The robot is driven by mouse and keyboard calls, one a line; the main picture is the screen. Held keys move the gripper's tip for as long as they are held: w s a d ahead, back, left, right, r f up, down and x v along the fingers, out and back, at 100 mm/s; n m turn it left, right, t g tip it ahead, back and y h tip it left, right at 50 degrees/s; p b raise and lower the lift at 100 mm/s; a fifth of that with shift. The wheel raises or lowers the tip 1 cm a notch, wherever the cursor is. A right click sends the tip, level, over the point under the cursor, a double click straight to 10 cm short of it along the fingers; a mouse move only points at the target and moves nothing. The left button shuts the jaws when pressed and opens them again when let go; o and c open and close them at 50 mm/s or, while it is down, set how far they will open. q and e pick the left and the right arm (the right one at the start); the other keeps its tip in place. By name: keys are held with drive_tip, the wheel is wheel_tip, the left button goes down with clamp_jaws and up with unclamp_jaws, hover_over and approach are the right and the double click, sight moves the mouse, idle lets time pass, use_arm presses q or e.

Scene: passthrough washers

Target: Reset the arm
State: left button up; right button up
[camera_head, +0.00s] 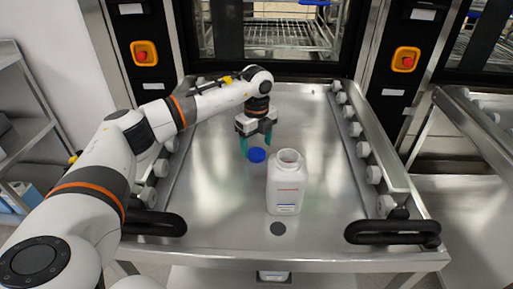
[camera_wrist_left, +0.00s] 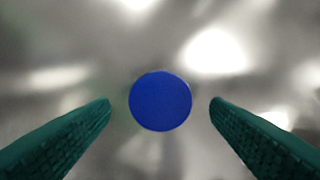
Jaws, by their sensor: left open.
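My left arm (camera_head: 140,135) reaches in from the left over the metal table. Its gripper (camera_head: 257,145) points down with its green fingers apart and empty. A blue round cap (camera_head: 257,155) lies on the table below the fingertips. In the left wrist view the cap (camera_wrist_left: 160,101) sits between the two open green fingers (camera_wrist_left: 160,105), touching neither. A white bottle (camera_head: 286,185) with an uncovered mouth stands upright just right of the gripper, nearer the front edge. My right gripper is in neither view.
The metal table (camera_head: 215,205) has roller rails (camera_head: 360,145) on both sides and black handles (camera_head: 392,232) in front. Washers with red buttons (camera_head: 408,60) stand behind. The table's right part is clear.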

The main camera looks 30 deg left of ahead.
use_arm(q)
wheel_tip(320, 180, up, 10)
drive_tip(key=p, duration=0.1)
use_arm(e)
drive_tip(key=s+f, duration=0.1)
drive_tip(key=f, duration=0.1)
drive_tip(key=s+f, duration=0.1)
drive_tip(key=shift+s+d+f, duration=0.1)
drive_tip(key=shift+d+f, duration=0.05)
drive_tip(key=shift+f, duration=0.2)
